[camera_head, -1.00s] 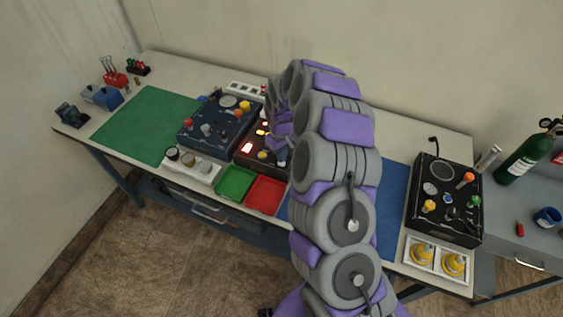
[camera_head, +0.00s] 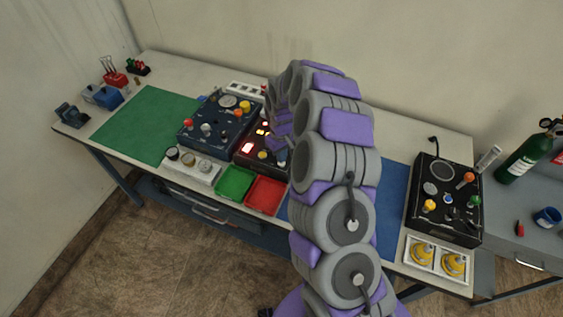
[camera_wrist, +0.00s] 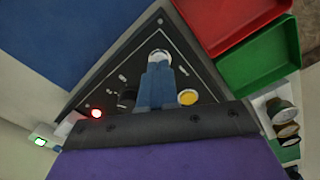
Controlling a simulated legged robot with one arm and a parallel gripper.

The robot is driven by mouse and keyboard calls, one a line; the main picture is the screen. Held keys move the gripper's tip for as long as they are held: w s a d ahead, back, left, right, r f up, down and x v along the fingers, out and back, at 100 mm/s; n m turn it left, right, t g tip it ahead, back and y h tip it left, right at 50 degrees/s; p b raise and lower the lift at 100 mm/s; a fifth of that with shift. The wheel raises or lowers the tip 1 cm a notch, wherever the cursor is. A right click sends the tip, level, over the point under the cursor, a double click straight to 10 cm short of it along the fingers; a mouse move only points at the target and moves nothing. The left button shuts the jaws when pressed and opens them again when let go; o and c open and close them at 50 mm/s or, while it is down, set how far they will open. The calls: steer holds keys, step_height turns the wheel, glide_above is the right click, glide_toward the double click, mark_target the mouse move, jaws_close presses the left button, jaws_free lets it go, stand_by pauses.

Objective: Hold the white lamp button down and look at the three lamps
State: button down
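The dark lamp panel (camera_head: 244,158) stands mid-table, partly hidden by my arm. In the head view, a red lamp (camera_head: 247,147) glows at its left, with a yellow-orange lamp (camera_head: 261,132) and a reddish lamp (camera_head: 265,124) lit behind it. In the wrist view, only one red lamp (camera_wrist: 96,113) shows lit on the panel. The white button (camera_wrist: 158,54) shows just past the tips of my gripper (camera_wrist: 158,68). The fingers look shut together and are at the button; I cannot tell how far it is pressed. A yellow button (camera_wrist: 187,97) lies beside the fingers.
A green tray (camera_head: 236,182) and a red tray (camera_head: 266,195) lie in front of the panel. A blue-black trainer box (camera_head: 205,135) stands left of it, with a white knob block (camera_head: 192,168) in front. A black box (camera_head: 444,200) stands far right. The green mat (camera_head: 148,125) is clear.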

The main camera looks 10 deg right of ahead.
steer(key=shift+f, duration=0.75)
stand_by(1.8)
steer(key=shift+r, duration=0.2)
stand_by(0.9)
steer(key=shift+r+p, duration=0.75)
steer(key=shift+r, duration=2.6)
